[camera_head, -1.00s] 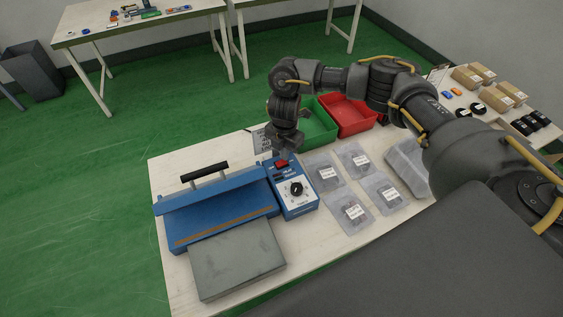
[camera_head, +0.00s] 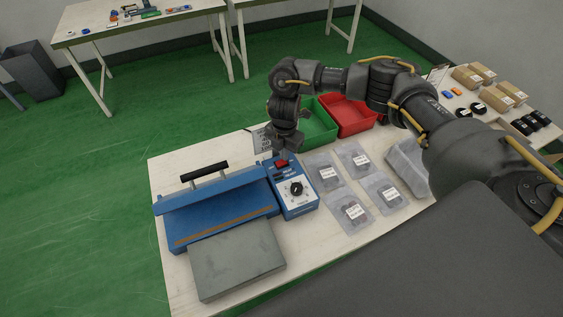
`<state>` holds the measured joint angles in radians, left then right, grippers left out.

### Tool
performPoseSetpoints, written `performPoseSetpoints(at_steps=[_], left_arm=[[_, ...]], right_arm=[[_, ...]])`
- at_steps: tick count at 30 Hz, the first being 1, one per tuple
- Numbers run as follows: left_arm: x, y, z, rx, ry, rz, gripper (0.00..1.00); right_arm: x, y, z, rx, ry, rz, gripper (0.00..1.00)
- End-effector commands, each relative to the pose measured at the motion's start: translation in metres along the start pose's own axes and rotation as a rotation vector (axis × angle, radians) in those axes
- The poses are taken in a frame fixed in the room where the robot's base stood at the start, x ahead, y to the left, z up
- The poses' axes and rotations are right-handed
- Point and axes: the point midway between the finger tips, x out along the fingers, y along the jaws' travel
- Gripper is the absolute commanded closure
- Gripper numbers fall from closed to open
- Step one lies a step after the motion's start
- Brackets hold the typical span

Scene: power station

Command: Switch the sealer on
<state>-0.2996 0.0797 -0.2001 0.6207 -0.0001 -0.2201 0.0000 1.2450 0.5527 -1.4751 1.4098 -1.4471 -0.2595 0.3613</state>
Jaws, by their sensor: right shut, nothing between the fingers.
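The blue sealer (camera_head: 222,203) stands on the white table, with a black handle on its raised-looking bar and a grey plate in front. Its blue control box (camera_head: 298,207) is at its right, with a red switch (camera_head: 282,164) near the back edge and a dark round knob (camera_head: 295,189) on a white dial. My right gripper (camera_head: 284,152) points down just above and behind the red switch. It is shut and holds nothing. I cannot tell whether its fingertips touch the switch, or which way the switch is set. My left gripper is not in view.
Several labelled clear bags (camera_head: 353,209) lie right of the control box. A green bin (camera_head: 318,124) and a red bin (camera_head: 350,115) stand behind them, close to my right arm. Cardboard boxes (camera_head: 467,77) and small black items are at the far right.

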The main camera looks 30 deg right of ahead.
Motion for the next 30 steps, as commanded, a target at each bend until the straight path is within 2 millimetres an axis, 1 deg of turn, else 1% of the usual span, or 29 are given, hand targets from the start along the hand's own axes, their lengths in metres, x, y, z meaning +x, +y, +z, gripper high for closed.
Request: performPoseSetpoints(at_steps=[30], left_arm=[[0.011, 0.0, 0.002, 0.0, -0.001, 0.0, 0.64]], right_arm=[[0.016, 0.0, 0.0, 0.0, 0.001, 0.0, 1.0]])
